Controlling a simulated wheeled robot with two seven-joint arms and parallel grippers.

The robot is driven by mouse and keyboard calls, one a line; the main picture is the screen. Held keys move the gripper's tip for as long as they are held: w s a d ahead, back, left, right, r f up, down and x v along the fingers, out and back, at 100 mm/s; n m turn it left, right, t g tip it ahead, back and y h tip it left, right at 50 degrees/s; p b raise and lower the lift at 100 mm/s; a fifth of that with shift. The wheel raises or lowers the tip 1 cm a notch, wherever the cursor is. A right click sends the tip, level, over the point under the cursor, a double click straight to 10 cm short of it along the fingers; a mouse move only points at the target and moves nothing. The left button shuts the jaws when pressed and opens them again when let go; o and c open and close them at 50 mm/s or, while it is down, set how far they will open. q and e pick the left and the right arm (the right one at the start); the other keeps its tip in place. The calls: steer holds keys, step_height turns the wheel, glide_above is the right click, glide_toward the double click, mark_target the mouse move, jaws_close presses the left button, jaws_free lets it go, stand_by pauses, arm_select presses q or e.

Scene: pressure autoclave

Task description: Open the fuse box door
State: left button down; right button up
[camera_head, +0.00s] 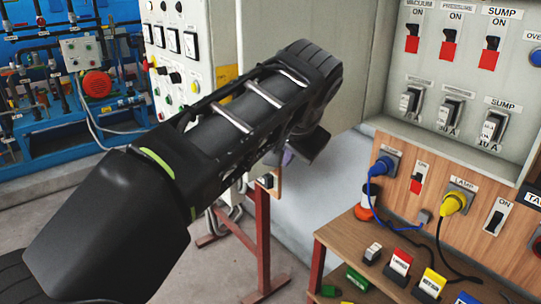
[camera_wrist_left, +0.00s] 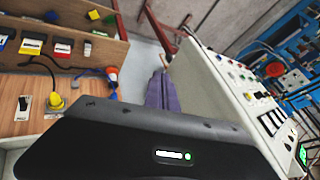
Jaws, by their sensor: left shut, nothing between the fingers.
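The fuse box (camera_head: 455,75) is a grey cabinet at the upper right of the head view, its inside with labelled switches exposed. A plain beige-grey panel (camera_head: 345,45), which looks like its door, stands swung out at its left. My arm covers part of this panel, and no handle shows. My left gripper (camera_head: 288,157) is beyond the wrist, below the panel, mostly hidden by my arm. In the left wrist view its purplish fingers (camera_wrist_left: 161,93) are together and empty. I cannot tell whether the gripper touches the panel. My right gripper is not in view.
A wooden bench (camera_head: 345,237) with plugs, cables and coloured blocks stands below the fuse box. A white control panel (camera_head: 180,65) is behind my arm, with a red metal stand (camera_head: 262,240) below. Blue pipework (camera_head: 60,85) is at the far left. Grey floor shows between.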

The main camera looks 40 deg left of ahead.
arm_select(q)
steer(key=w+a+f+p, duration=0.1)
steer(key=w+a+f, duration=0.1)
steer(key=a, duration=0.3)
steer(key=shift+p+x, duration=0.4)
steer(key=shift+x, duration=0.5)
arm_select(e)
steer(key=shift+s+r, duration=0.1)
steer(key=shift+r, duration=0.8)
